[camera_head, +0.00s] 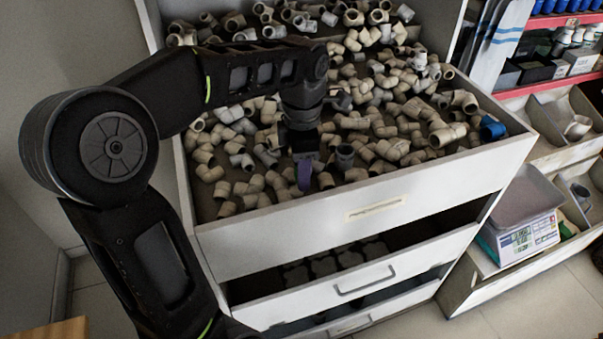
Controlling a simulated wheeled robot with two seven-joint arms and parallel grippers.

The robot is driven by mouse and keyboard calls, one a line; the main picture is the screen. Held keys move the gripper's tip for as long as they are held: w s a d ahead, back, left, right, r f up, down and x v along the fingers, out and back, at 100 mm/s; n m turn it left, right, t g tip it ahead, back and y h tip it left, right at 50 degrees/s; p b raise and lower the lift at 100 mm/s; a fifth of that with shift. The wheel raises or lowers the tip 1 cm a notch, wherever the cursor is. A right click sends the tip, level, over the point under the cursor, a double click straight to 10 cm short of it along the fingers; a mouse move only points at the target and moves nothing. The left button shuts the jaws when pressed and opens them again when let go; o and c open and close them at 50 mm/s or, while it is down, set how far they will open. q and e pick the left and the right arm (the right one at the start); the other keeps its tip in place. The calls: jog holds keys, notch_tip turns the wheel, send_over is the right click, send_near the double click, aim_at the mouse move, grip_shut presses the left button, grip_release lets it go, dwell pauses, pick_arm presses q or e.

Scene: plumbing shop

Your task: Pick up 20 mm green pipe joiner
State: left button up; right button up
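My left arm reaches in from the left over the open top drawer (330,222), which is full of cream and grey pipe fittings. My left gripper (304,160) points down at the fittings near the drawer's front wall. A purple piece (304,174) shows at its lower end; I cannot tell whether it is a fingertip or a fitting. The finger gap is too dark and small to read. A dark grey joiner (344,156) stands just right of the gripper. I cannot make out a clearly green joiner. My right gripper is not in view.
A blue fitting (491,129) lies at the drawer's right end. Lower drawers (350,283) are partly open below, one holding dark items. A digital scale (525,237) stands on a shelf at the right. Free floor shows at the lower right.

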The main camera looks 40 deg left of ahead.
pick_arm(q)
grip_shut()
jog(key=shift+r, duration=0.1)
dwell(0.4)
notch_tip(320, 180, up, 5)
jog(key=shift+f, duration=0.1)
notch_tip(320, 180, up, 5)
jog(key=p, duration=0.5)
dwell(0.3)
